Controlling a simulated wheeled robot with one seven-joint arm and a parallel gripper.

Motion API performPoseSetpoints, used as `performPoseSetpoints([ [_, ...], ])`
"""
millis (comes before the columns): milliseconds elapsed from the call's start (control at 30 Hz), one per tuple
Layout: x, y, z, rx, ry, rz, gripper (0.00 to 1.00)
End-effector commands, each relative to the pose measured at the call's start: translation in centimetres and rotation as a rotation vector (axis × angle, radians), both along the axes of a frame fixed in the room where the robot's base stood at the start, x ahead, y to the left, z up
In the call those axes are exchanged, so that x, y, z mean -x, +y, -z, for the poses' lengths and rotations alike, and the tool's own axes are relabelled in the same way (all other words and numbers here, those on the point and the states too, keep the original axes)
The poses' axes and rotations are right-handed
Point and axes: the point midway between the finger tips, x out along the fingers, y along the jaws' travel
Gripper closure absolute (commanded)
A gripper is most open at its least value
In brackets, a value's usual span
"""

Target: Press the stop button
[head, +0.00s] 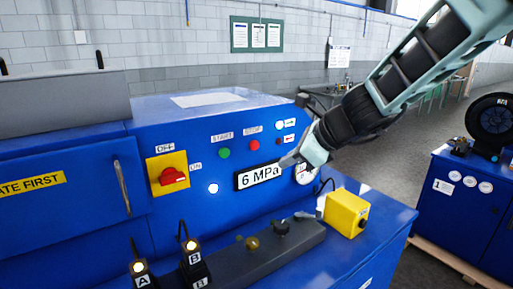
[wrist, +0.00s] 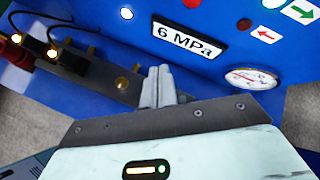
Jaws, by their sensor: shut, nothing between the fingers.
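The stop button (head: 254,145) is a round red button under a STOP label on the sloped blue panel (head: 140,134). It also shows at the top edge of the wrist view (wrist: 192,3), above the 6 MPa display, partly cut off. My gripper (head: 287,161) is shut and empty, with its fingertips in front of the right end of the display, below and right of the stop button. In the wrist view the shut fingers (wrist: 158,86) stand apart from the button. The exact gap to the panel cannot be told.
A green start button (head: 224,153) is left of the stop button. A yellow plate with a red switch (head: 174,176) is farther left. The 6 MPa display (head: 259,175), a gauge (head: 306,173) and a yellow box (head: 346,213) are near my gripper. Lit lamps A and B stand in front.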

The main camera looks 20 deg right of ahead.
Motion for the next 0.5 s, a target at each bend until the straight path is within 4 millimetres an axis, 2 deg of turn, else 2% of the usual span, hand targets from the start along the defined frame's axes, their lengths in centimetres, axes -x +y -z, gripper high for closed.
performPoseSetpoints([
  [267, -0.2, 0.1, 0.0, 0.003, 0.0, -0.005, 1.0],
  [500, -2.3, 0.9, 0.0, 0.004, 0.001, -0.007, 1.0],
])
